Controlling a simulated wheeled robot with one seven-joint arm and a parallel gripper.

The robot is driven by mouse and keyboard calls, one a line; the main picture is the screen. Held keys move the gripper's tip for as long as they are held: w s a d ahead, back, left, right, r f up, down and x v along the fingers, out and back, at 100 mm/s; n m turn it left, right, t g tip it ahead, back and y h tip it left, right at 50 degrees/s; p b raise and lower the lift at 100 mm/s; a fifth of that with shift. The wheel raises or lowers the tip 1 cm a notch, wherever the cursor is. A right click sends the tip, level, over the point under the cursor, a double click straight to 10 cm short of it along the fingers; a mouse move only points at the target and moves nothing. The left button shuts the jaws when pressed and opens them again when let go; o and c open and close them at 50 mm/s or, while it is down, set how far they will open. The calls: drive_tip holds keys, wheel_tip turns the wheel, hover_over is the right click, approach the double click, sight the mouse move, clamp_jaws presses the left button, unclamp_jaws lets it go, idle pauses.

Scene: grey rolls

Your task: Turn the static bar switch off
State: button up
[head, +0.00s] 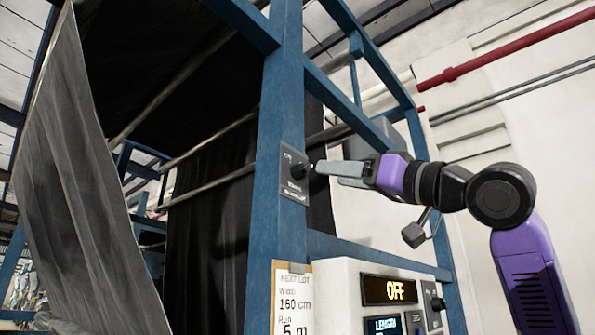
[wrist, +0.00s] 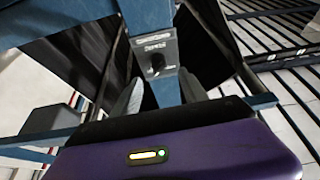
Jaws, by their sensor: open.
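The static bar switch is a black knob (head: 298,170) on a dark label plate (head: 293,187), fixed to a blue upright post. In the wrist view the knob (wrist: 157,62) sits on its plate (wrist: 152,47) at top centre, just beyond my fingertips. My gripper (head: 318,168) points left at the knob in the head view, its tips close to it. In the wrist view my gripper (wrist: 160,90) is open, with one grey finger each side and nothing between them. I cannot tell whether a fingertip touches the knob, nor read its setting.
A paper note (head: 291,298) reads "NEXT LOT". Blue frame posts (head: 275,215) and rails surround the switch. Grey fabric (head: 80,190) hangs at left. A red pipe (head: 500,52) runs along the wall.

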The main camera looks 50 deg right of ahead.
sight(306, 172)
drive_tip(key=p+x, duration=0.1)
drive_tip(key=x, duration=0.6)
drive_tip(key=shift+w+p, duration=0.35)
drive_tip(key=shift+w, duration=0.1)
drive_tip(key=shift+c, duration=0.2)
clamp_jaws()
